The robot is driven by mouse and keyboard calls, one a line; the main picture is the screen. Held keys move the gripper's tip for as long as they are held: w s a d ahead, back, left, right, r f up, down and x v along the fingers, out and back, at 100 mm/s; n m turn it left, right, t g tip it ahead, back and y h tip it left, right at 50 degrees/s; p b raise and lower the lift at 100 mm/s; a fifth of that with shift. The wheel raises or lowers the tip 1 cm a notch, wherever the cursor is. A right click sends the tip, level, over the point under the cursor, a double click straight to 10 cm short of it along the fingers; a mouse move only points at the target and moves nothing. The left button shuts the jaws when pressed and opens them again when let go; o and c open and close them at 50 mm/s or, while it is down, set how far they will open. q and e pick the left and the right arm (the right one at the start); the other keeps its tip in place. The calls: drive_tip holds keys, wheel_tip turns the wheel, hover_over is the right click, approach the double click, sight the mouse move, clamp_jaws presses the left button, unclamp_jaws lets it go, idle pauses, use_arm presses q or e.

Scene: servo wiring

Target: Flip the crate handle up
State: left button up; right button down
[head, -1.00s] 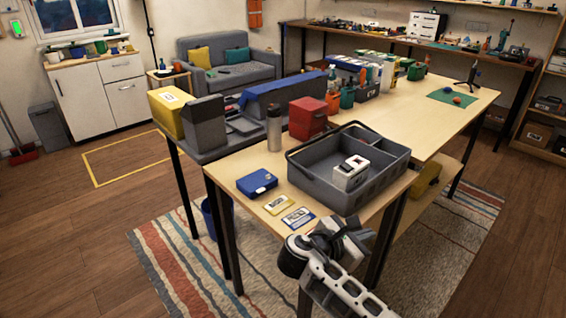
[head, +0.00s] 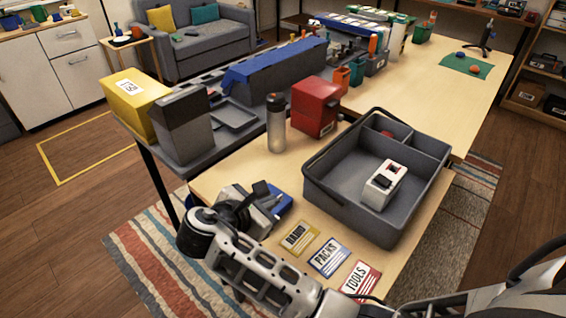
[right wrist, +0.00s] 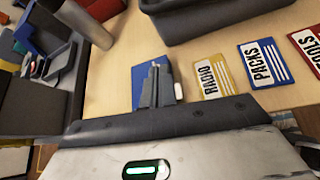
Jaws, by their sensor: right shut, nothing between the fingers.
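The grey crate (head: 330,205) stands upright on the wooden table, right of the middle in the head view. A thin dark handle (head: 335,137) appears to lie down along its far-left rim. Part of the crate shows at the top of the right wrist view (right wrist: 205,22). My right gripper (head: 265,198) is at the table's near-left part, left of the crate and apart from it. Its dark fingers (right wrist: 156,80) are shut and empty, in front of a flat blue box (right wrist: 139,80). My left gripper is not in view.
A white device (head: 384,185) sits inside the crate. Yellow (head: 298,238), blue and red label cards lie in front of it. A metal bottle (head: 276,125) and a red box (head: 316,105) stand behind. A yellow bin (head: 133,103) is at the left.

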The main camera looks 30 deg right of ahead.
sight(306, 180)
drive_tip(key=x, duration=1)
drive_tip(key=shift+s+d+r, duration=0.15)
drive_tip(key=shift+s+d, duration=0.1)
drive_tip(key=shift+s, duration=0.05)
wheel_tip(306, 180, up, 3)
drive_tip(key=shift+s+d+p, duration=0.2)
drive_tip(key=shift+p, duration=0.45)
drive_tip(key=shift+s+d+r, duration=0.1)
drive_tip(key=shift+r, duration=0.2)
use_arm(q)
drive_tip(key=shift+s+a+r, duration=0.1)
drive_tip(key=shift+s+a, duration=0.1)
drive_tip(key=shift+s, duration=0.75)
use_arm(e)
drive_tip(key=shift+r, duration=0.2)
